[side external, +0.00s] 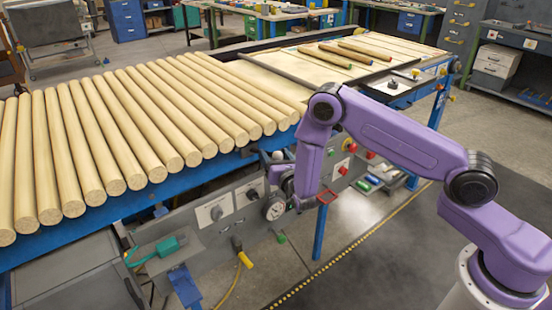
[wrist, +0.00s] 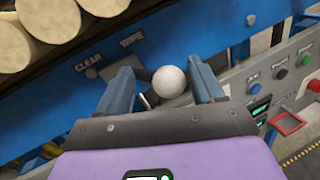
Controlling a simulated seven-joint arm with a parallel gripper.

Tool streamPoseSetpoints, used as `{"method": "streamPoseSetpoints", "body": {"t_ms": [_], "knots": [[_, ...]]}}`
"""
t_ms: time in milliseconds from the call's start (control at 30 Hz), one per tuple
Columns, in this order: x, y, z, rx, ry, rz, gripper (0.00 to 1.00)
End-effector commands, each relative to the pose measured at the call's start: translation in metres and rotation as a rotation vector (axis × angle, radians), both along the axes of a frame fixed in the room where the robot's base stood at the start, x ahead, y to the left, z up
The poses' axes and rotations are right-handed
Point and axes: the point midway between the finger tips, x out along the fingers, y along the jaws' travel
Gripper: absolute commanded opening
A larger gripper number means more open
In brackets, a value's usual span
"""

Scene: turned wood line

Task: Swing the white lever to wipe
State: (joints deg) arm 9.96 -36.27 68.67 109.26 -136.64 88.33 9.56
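The white lever's round knob (wrist: 169,82) shows in the wrist view, in front of a blue panel (wrist: 60,100) with the words CLEAR on the left and WIPE on the right. The knob is below and to the right of WIPE; most of the lever's arm is hidden. My gripper (wrist: 165,85) has one finger on each side of the knob, open, with a visible gap on the left; I cannot tell whether the right finger touches. In the side external view the knob (side external: 277,155) is small, at the blue rail, with my gripper (side external: 275,170) beside it.
Pale wooden rods (side external: 130,125) lie on the line above the lever. A control panel with buttons (wrist: 280,75) and a red-framed part (wrist: 287,122) is to the right.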

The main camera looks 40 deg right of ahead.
Motion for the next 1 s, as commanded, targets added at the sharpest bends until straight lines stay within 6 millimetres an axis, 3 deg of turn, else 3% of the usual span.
{"method": "streamPoseSetpoints", "body": {"t_ms": [33, 367, 1000], "knots": [[0.003, -0.017, 0.002, 0.004, -0.009, -0.041, 0.58], [-0.007, -0.013, 0.001, 0.003, -0.008, -0.04, 0.58], [-0.127, 0.038, 0.0, -0.004, 0.001, -0.004, 0.58]]}}
